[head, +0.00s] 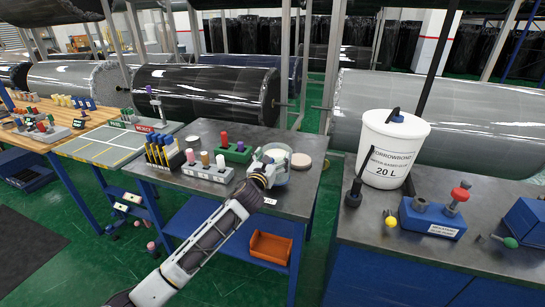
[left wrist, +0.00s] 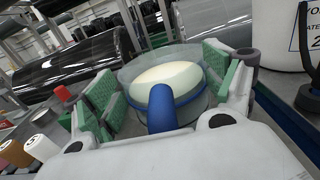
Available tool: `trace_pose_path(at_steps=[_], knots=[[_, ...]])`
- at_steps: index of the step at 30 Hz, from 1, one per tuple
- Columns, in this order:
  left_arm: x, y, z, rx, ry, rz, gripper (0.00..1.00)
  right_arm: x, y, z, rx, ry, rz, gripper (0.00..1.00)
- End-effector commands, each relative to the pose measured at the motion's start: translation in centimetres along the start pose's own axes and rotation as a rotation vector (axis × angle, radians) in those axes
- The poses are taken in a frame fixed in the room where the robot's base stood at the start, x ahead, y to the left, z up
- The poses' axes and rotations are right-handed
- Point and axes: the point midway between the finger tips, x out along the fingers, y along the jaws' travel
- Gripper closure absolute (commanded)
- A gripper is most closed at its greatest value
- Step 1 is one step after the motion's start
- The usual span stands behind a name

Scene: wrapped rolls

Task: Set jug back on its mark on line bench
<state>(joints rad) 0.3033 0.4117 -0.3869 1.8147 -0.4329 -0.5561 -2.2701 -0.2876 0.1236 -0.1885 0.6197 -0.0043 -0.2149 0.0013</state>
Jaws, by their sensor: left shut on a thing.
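The jug (head: 279,176) is a clear round vessel at the right part of the dark-topped line bench (head: 225,136). In the left wrist view the jug (left wrist: 192,63) shows pale cream contents, a blue band and a blue handle pointing at the camera. My left gripper (head: 265,163) is shut on the jug, its green-padded fingers on either side of it (left wrist: 160,88). Whether the jug's base touches the bench is hidden. My right gripper is not in view.
A white 20 L bucket (head: 393,150) stands on the right bench, across a gap. An orange bin (head: 270,248) sits on the lower shelf.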

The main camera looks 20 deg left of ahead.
Motion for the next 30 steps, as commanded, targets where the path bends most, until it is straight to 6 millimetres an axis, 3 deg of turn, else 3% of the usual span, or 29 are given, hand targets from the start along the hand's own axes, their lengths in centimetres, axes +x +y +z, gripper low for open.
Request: trace_pose_path(at_steps=[9, 24, 25, 28, 30], knots=[[0.0, -0.1, -2.1, -0.002, -0.008, -0.001, 0.87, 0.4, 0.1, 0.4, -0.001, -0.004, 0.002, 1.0], [0.0, 0.0, -2.5, -0.001, -0.008, -0.002, 0.87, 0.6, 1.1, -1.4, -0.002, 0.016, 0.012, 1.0], [0.0, 0.0, -2.9, -0.001, 0.001, 0.0, 0.12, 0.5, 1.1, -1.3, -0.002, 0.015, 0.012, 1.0], [0.0, 0.0, -2.9, -0.001, 0.001, 0.0, 0.0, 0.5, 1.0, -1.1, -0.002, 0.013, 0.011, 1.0], [0.0, 0.0, -2.9, -0.001, 0.001, 0.0, 0.0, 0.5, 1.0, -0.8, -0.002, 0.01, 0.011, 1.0]])
